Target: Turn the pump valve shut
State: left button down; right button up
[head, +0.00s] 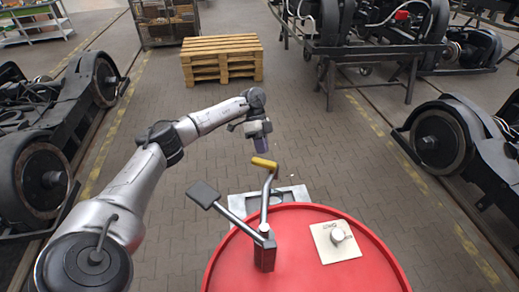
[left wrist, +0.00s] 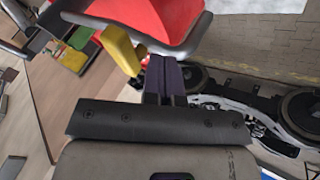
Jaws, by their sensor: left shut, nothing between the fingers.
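A dark pump (head: 265,254) stands on the red drum (head: 225,270). A grey bar ending in a black pad (head: 203,194) reaches out from it to the upper left. A grey bent rod rises from it to a yellow handle (head: 264,163). I cannot tell for sure which part is the valve. My left gripper (head: 261,146) is shut and empty, fingers down, just above and beyond the yellow handle. In the left wrist view the closed purple fingers (left wrist: 164,76) are beside the yellow handle (left wrist: 122,50); contact cannot be told. My right gripper is out of view.
A pale plate with a round knob (head: 338,235) lies on the drum top. A grey metal plate (head: 234,205) is on the floor behind the drum. Wooden pallets (head: 221,60) stand further back. Bogies flank both sides; the paved floor between is clear.

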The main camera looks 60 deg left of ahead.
aim_at(264, 163)
pick_arm(q)
jog(key=shift+s+d+p, duration=0.35)
jog(key=shift+s+d, duration=0.35)
jog(key=shift+s, duration=0.15)
jog(key=shift+d, duration=0.1)
